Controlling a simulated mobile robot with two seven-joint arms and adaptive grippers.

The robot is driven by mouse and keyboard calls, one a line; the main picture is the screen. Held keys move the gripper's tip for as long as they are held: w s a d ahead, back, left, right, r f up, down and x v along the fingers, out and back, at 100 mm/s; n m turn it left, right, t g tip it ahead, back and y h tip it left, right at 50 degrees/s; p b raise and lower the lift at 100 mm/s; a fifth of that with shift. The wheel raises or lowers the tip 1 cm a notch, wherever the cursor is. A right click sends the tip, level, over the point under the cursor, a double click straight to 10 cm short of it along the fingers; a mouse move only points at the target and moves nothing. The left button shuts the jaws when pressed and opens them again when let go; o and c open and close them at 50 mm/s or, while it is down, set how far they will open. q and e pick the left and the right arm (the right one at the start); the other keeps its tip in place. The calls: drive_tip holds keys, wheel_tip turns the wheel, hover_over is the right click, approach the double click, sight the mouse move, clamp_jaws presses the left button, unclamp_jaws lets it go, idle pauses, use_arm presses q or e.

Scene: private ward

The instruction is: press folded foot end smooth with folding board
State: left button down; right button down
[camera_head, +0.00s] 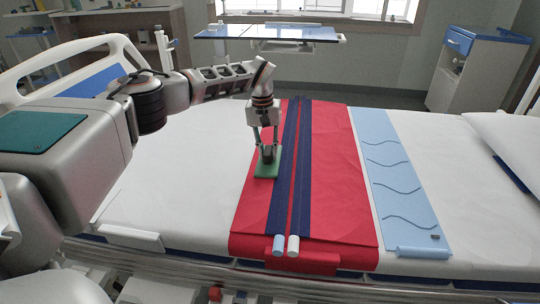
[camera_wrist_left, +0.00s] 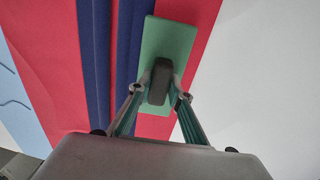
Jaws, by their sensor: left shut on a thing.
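The folding board (camera_head: 266,171) is a small green plate with a dark grip on top. My left gripper (camera_head: 268,150) points down and is shut on the dark grip. The board rests flat on or just above a red cloth (camera_head: 335,160) laid across the white bed, left of two dark blue bands (camera_head: 303,170). In the left wrist view the fingers (camera_wrist_left: 160,92) close on the grip, and the green board (camera_wrist_left: 182,40) lies over the red cloth beside the blue bands. Whether it touches the cloth I cannot tell. My right gripper is not in view.
A light blue strip with wavy lines (camera_head: 398,175) lies on the bed right of the red cloth. Two rolled ends, blue (camera_head: 279,244) and white (camera_head: 293,246), sit at the near edge. A bed rail (camera_head: 85,65) stands left, an overbed table (camera_head: 270,33) behind.

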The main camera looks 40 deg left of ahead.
use_arm(q)
drive_tip(key=shift+f, duration=0.1)
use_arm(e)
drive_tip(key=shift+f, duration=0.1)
